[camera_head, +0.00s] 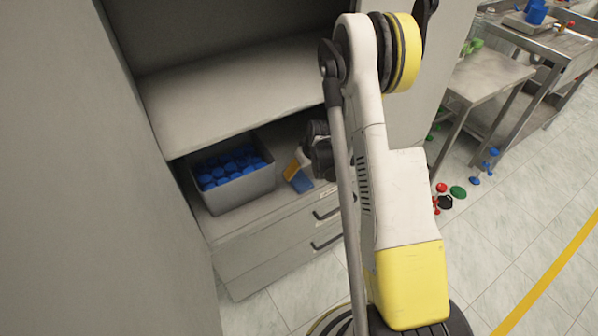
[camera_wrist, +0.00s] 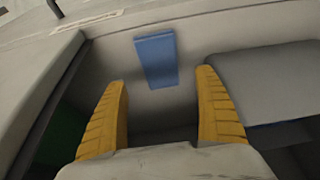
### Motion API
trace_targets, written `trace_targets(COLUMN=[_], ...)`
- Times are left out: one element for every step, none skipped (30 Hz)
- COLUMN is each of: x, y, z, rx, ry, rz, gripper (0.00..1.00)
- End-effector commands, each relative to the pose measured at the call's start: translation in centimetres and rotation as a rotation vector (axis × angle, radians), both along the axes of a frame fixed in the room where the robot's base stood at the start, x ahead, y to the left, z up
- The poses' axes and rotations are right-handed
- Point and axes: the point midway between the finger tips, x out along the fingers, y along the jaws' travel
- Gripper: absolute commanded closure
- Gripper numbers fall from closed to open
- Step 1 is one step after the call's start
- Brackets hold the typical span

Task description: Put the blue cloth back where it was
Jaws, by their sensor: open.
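The blue cloth (camera_head: 300,183) is a small flat blue piece on the lower cabinet shelf, near its front edge and right of the grey bin. In the wrist view the cloth (camera_wrist: 157,60) lies flat on a pale surface, beyond my fingertips and between their lines. My gripper (camera_wrist: 162,84) is open, with its two yellow fingers apart and nothing between them. In the head view my gripper (camera_head: 291,171) is inside the cabinet next to the cloth, partly hidden by my arm. I cannot tell whether a finger touches the cloth.
A grey bin (camera_head: 240,192) of blue caps stands on the same shelf at left. An upper shelf (camera_head: 240,90) hangs above, and drawers with handles (camera_head: 326,212) are below.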

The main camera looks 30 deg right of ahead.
Motion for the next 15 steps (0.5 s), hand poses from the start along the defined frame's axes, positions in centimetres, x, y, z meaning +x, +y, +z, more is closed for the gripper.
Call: trace_targets(x=[-0.5,-0.7,-1.0,-1.1,-1.3,-1.5,-1.6,-1.7,-1.8,-1.8,-1.9,-1.9,-1.9,-1.9,-1.9], y=[0.0,-0.1,-0.1,-0.1,-0.1,-0.1,-0.1,-0.1,-0.1,-0.1,-0.1,-0.1,-0.1,-0.1,-0.1], z=[1.4,2.0,2.6,3.0,3.4,3.8,4.0,4.2,4.4,4.5,4.5,4.6,4.6,4.6,4.5], rx=[0.000,0.000,0.000,0.000,0.000,0.000,0.000,0.000,0.000,0.000,0.000,0.000,0.000,0.000,0.000], ry=[0.000,0.000,0.000,0.000,0.000,0.000,0.000,0.000,0.000,0.000,0.000,0.000,0.000,0.000,0.000], rz=[-0.001,-0.001,-0.001,-0.001,-0.001,0.000,0.000,0.000,0.000,0.000,0.000,0.000,0.000,0.000,0.000], gripper=[0.19,0.19,0.19,0.19,0.19,0.19,0.19,0.19,0.19,0.19,0.19,0.19,0.19,0.19,0.19])
